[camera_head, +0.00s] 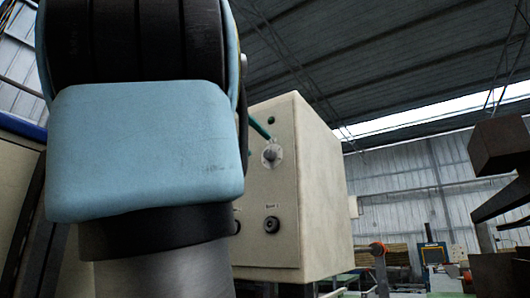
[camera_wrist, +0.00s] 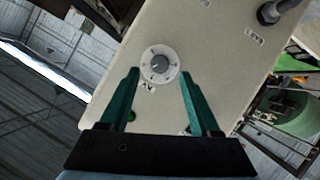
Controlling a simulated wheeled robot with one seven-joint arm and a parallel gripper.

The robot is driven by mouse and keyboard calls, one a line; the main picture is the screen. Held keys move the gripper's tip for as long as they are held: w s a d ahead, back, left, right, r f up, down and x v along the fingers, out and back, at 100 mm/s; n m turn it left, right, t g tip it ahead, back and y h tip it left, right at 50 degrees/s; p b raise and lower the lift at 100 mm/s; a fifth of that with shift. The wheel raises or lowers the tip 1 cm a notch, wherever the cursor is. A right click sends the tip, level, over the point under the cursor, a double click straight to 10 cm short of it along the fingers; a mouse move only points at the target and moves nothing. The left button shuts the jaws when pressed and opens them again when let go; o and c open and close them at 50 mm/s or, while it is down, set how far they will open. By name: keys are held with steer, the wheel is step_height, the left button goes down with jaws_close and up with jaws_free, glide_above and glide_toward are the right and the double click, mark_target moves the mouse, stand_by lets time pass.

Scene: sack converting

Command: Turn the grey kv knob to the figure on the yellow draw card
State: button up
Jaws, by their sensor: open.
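The grey knob (camera_wrist: 159,64) sits in the middle of a white round dial (camera_wrist: 147,55) with marks around its rim, on the beige face of a box. An upside-down label beside the dial seems to read kV. The knob (camera_head: 271,154) also shows in the head view, right of my arm. My gripper (camera_wrist: 159,73) is open, its two green fingers apart on either side of the dial, with nothing between them clearly gripped. One green finger shows above the knob in the head view. The dial figures are too small to read. I cannot make out the yellow draw card.
The beige box (camera_head: 320,190) has a black round fitting (camera_head: 272,224) below the knob. Dark metal beams (camera_head: 500,180) stand at the right.

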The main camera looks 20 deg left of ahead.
steer(key=v, duration=0.7)
steer(key=shift+s, duration=0.2)
steer(key=shift+r, duration=0.1)
